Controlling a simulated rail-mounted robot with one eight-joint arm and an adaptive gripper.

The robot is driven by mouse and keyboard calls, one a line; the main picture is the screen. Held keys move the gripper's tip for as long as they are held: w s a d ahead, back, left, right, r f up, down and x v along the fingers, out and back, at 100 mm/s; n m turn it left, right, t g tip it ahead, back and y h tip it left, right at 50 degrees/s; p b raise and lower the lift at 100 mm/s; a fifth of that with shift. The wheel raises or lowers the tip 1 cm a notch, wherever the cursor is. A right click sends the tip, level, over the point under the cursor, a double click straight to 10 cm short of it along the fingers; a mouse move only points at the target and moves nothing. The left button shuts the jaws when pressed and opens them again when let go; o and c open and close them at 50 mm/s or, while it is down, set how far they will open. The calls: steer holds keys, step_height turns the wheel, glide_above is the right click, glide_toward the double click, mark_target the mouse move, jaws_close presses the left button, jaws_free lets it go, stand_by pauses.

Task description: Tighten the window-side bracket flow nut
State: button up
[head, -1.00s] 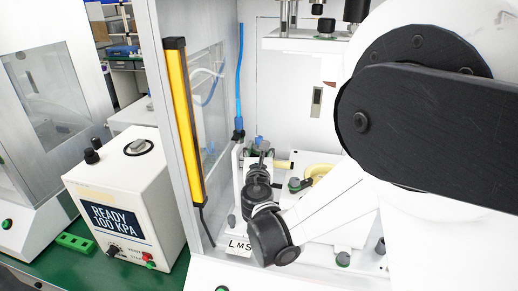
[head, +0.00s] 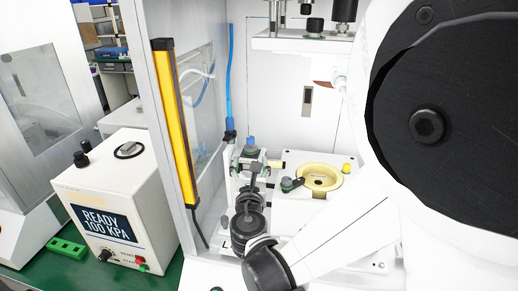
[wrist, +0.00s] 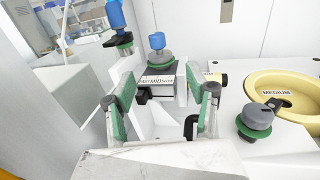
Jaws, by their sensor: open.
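A bracket (wrist: 166,84) with a "FAST MID SLOW" label carries a blue-topped flow nut (wrist: 157,42) over a grey and green collar; the blue top also shows in the head view (head: 251,144). My gripper (wrist: 162,98) is open, its green-padded fingers spread left and right of the labelled bracket, nearer to the camera. The nut stands beyond the fingertips in the wrist view, not clasped. A second blue fitting (wrist: 117,16) with a dark lever and green ring is at upper left. In the head view my arm covers much of the gripper.
The window-side wall, a yellow bar (head: 176,120) and a blue hose (head: 229,85) are left. Press parts (head: 313,43) hang above.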

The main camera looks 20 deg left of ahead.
steer(key=v, duration=0.3)
steer(key=shift+s+d, duration=0.1)
steer(key=shift+s, duration=0.05)
stand_by(0.5)
